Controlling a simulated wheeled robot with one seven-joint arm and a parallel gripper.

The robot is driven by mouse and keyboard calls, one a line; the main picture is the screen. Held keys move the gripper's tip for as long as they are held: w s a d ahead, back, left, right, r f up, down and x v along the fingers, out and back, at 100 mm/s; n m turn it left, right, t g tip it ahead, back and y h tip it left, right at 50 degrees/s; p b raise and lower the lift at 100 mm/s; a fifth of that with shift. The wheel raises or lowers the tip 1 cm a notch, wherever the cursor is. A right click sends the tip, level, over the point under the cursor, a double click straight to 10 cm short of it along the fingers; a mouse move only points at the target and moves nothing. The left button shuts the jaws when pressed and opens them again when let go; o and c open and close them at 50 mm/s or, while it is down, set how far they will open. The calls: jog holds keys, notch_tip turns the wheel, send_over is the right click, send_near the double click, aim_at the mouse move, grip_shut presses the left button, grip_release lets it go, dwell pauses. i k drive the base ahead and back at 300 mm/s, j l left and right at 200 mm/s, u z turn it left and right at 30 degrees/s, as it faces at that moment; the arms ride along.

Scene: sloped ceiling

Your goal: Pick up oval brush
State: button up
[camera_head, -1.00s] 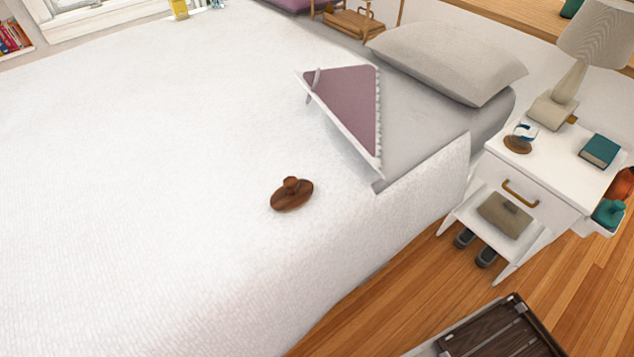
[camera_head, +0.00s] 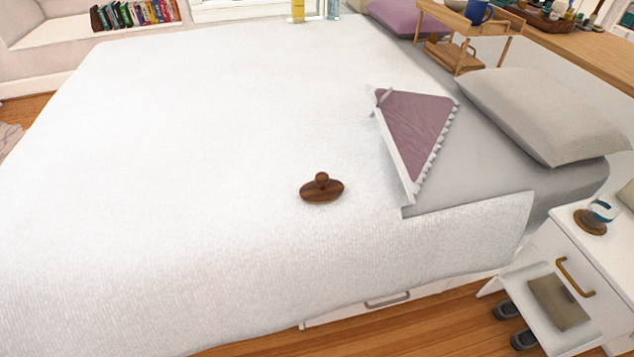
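A brown wooden oval brush (camera_head: 321,189) lies on the white bedspread (camera_head: 180,190), near the middle of the picture. It has an oval body with a round knob on top. It sits a little in from the bed's front edge, left of the folded-back purple corner (camera_head: 416,133). Nothing touches it. My gripper is not in view.
A grey pillow (camera_head: 542,115) lies at the bed's right. A white nightstand (camera_head: 570,262) with a small round object (camera_head: 590,220) stands at the right. A wooden tray stand (camera_head: 470,32) is at the back. Wooden floor (camera_head: 400,325) is open along the bed's front.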

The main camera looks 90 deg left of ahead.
aim_at(323, 189)
jog(key=u, duration=1.1)
